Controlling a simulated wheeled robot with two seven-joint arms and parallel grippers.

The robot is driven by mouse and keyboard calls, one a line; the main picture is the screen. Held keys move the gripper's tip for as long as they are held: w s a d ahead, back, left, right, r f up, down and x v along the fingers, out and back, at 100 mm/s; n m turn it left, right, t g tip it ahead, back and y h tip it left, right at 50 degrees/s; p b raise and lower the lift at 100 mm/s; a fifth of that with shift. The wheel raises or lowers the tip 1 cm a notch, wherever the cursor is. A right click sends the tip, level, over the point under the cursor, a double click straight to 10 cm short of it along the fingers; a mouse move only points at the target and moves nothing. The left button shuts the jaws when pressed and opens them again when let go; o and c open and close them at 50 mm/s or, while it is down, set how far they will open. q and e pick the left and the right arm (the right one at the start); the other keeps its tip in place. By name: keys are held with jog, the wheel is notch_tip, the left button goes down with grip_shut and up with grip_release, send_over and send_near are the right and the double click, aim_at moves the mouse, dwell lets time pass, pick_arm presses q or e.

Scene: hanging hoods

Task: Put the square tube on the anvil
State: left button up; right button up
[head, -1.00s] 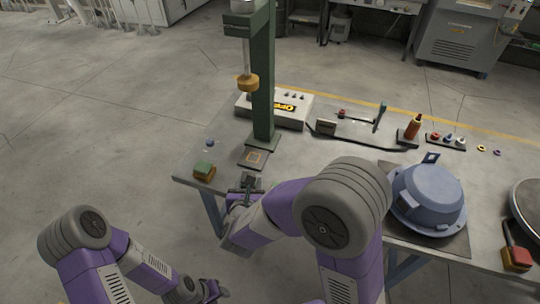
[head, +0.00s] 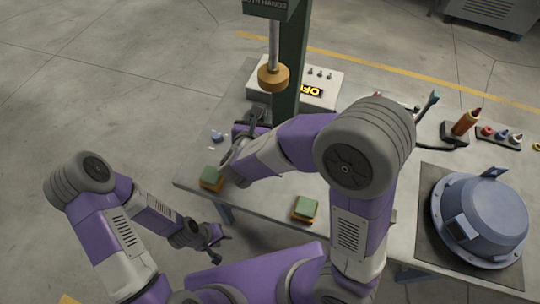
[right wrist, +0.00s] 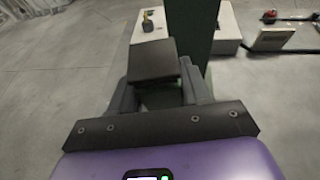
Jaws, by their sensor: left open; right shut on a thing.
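My right gripper (head: 256,122) is at the foot of the green press column, below the yellow-tipped ram (head: 273,77). In the right wrist view, its jaws (right wrist: 160,92) are shut on a dark grey, square-faced piece (right wrist: 152,62), which looks like the square tube. The piece is clear of the ram in the head view, but I cannot tell its height over the base. The anvil with its orange square outline is hidden now behind my right arm. My left gripper (head: 219,247) is open and empty, low in front of the table's left edge.
Green-and-yellow blocks stand at the table's left corner (head: 211,179) and front (head: 305,209).

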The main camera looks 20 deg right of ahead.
pick_arm(q)
notch_tip(320, 180, down, 11)
jog(key=b, duration=0.9)
jog(key=shift+s, duration=0.2)
pick_arm(e)
jog(key=d+f+m+g+h, duration=0.1)
jog(key=d+f, duration=0.3)
jog(key=f, duration=0.8)
jog(key=shift+m+h, duration=0.5)
pick_arm(q)
jog(key=shift+r, duration=0.1)
pick_arm(e)
jog(key=shift+f+b, duration=0.15)
jog(key=shift+b, duration=0.15)
jog(key=o, duration=1.3)
